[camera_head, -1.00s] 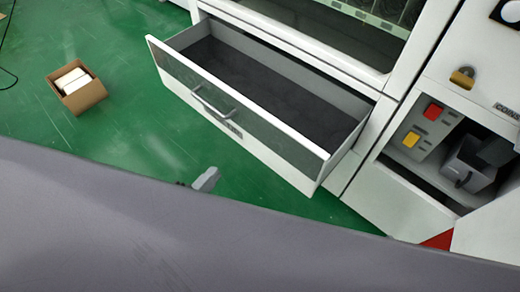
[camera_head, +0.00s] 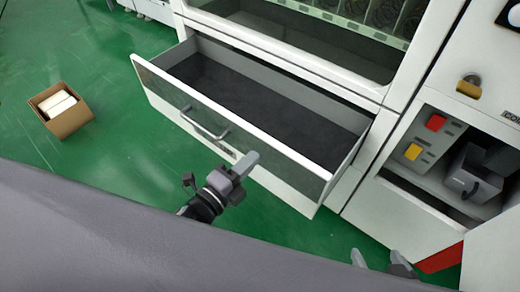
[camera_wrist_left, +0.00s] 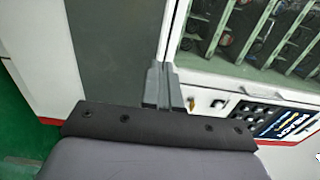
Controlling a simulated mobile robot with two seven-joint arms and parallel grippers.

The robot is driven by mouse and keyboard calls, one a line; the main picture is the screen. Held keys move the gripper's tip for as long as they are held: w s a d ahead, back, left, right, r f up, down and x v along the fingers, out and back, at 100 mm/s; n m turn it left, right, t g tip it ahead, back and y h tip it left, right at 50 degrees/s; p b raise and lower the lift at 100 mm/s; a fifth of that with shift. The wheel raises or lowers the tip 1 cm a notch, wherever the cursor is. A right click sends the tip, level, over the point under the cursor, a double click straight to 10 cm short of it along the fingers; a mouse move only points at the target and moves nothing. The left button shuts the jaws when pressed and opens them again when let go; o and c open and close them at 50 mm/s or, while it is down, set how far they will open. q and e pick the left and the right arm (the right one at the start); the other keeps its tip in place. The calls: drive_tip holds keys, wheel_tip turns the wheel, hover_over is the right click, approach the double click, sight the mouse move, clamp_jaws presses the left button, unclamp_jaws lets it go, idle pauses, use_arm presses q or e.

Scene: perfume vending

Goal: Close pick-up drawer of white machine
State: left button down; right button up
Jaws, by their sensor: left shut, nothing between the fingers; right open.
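The pick-up drawer (camera_head: 240,121) of the white machine (camera_head: 405,55) is pulled out, and its dark inner floor shows empty. A metal handle (camera_head: 204,126) is on its front panel. My left gripper (camera_head: 246,163) is shut and empty, over the lower right part of the drawer front in the head view. I cannot tell whether it touches the panel. In the left wrist view, the closed fingers (camera_wrist_left: 162,84) point at the machine beside a grey panel. My right gripper (camera_head: 380,260) is open at the bottom edge, partly hidden by a grey part of my body.
A cardboard box (camera_head: 61,110) with white contents stands on the green floor (camera_head: 110,60) at the left. To the right of the drawer is a unit with red and yellow buttons (camera_head: 424,136) in an open compartment. The floor in front of the drawer is clear.

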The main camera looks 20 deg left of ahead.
sight(268, 143)
use_arm(q)
drive_tip(key=shift+x, duration=2.1)
use_arm(e)
drive_tip(key=shift+s+f, duration=0.2)
use_arm(q)
drive_tip(key=shift+w, duration=0.1)
use_arm(e)
drive_tip(key=shift+w, duration=0.2)
